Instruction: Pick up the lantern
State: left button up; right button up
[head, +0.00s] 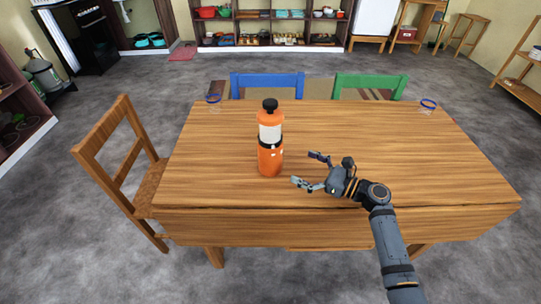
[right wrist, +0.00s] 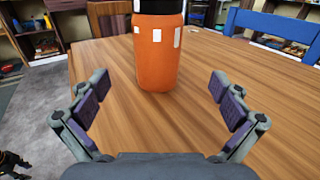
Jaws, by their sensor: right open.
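The lantern (head: 270,158) stands upright on the wooden table, left of the table's middle. It has an orange base, a black band, a pale clear section and an orange and black top. My right gripper (head: 306,169) is open and empty, just right of the lantern and pointing toward it. In the right wrist view the lantern's orange base (right wrist: 157,58) stands ahead, between and beyond the two open fingers (right wrist: 158,98), not touched by them. Its upper part is cut off there. My left gripper is not in view.
The wooden table (head: 400,150) is mostly clear. A wooden chair (head: 112,150) is at the left; a blue chair (head: 267,82) and a green chair (head: 370,83) are behind. Shelves (head: 270,25) line the far wall.

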aim_at(270, 153)
jog(key=x, duration=0.6)
jog(key=shift+w+a, duration=0.1)
jog(key=shift+a, duration=0.05)
jog(key=x, duration=0.5)
jog(key=shift+a+f, duration=0.2)
jog(key=shift+a, duration=0.05)
jog(key=shift+d, duration=0.1)
jog(key=c, duration=1.7)
